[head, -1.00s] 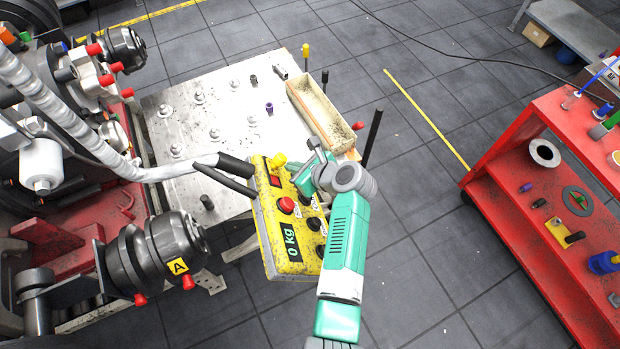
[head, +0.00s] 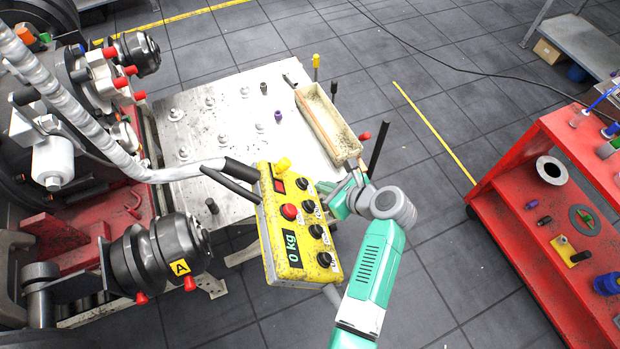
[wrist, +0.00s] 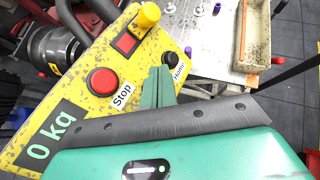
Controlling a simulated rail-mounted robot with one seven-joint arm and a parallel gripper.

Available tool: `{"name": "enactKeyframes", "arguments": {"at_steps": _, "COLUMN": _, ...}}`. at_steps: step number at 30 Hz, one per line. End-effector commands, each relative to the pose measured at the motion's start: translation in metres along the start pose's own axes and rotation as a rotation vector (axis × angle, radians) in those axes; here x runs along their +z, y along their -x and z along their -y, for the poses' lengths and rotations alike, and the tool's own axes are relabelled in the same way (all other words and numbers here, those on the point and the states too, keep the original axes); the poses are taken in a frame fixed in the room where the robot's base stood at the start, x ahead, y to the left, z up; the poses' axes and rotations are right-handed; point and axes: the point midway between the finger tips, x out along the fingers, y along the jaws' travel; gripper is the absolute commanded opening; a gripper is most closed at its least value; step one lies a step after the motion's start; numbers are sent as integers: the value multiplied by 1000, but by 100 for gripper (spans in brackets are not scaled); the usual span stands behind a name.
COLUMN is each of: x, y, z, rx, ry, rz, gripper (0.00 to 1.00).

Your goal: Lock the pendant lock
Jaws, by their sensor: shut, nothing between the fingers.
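The yellow pendant (head: 272,232) hangs in front of the metal table, its face up toward the head camera. At its upper end is a yellow knob (head: 283,164), seemingly the lock, also in the wrist view (wrist: 148,15). Near it are a red rectangular piece (wrist: 126,43) and a round red Stop button (head: 290,211). Several black knobs (head: 308,205) line its right side. My gripper (head: 338,203) is shut and empty at the pendant's right edge.
A hose and black handle run to the pendant's upper end. The metal table (head: 225,135) behind holds bolts and a long tray (head: 327,122). A black upright rod (head: 378,150) stands close to my gripper. A red shelf cart (head: 500,180) is at right, with open floor between.

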Motion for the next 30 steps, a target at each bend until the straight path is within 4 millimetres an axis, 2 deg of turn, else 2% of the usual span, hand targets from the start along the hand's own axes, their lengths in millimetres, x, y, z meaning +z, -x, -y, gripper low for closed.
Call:
{"name": "enactKeyframes", "arguments": {"at_steps": 3, "x": -1, "y": 20, "z": 0, "rx": -1, "ry": 1, "rz": 0, "gripper": 0}}
{"name": "enactKeyframes", "arguments": {"at_steps": 8, "x": 0, "y": 35, "z": 0, "rx": -1, "ry": 0, "rz": -1, "gripper": 0}}
{"name": "enactKeyframes", "arguments": {"at_steps": 27, "x": 0, "y": 36, "z": 0, "rx": 0, "ry": 0, "rz": -1, "gripper": 0}}
{"name": "enactKeyframes", "arguments": {"at_steps": 29, "x": 16, "y": 43, "z": 6, "rx": -38, "ry": 92, "rz": -9, "gripper": 0}}
{"name": "enactKeyframes", "arguments": {"at_steps": 30, "x": 35, "y": 52, "z": 13, "rx": -88, "ry": 212, "rz": -20, "gripper": 0}}
